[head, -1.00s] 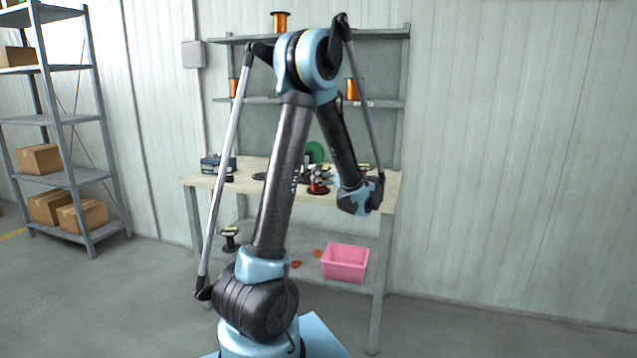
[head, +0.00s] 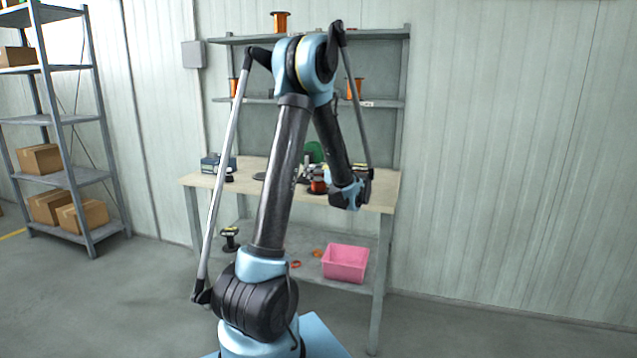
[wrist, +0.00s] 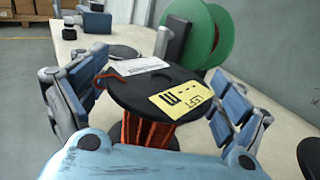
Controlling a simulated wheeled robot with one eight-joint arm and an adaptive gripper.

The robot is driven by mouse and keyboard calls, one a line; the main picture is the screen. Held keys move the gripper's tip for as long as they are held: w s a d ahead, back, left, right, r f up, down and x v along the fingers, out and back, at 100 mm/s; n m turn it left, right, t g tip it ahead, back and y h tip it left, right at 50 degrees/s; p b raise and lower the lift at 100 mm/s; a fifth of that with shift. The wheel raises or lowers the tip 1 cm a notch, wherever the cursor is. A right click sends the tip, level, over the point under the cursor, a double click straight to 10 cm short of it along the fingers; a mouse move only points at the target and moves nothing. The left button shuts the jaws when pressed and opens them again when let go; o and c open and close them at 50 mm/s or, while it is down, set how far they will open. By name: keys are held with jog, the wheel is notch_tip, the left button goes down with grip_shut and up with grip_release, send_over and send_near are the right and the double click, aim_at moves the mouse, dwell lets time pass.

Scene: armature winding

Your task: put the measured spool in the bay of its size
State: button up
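A spool with a black top flange (wrist: 140,92) and orange-red winding stands upright between the fingers of my gripper (wrist: 157,98) in the wrist view. A yellow label with dark writing and a white label lie on the flange. One blue-padded finger is left of the flange and one right, with small gaps showing, so the gripper looks open. In the head view the spool (head: 318,187) stands on the workbench (head: 375,197), partly hidden by my gripper. Whether lower finger parts touch the winding is hidden.
A green disc-like spool (wrist: 207,32) stands close behind. Orange spools stand on the rack's top shelf (head: 280,22) and middle shelf, left (head: 234,88) and right (head: 354,90). A dark device (head: 215,163) sits at the bench's left. A pink bin (head: 345,263) is below.

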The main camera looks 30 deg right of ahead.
jog(key=c, duration=1.3)
jog(key=shift+r, duration=0.1)
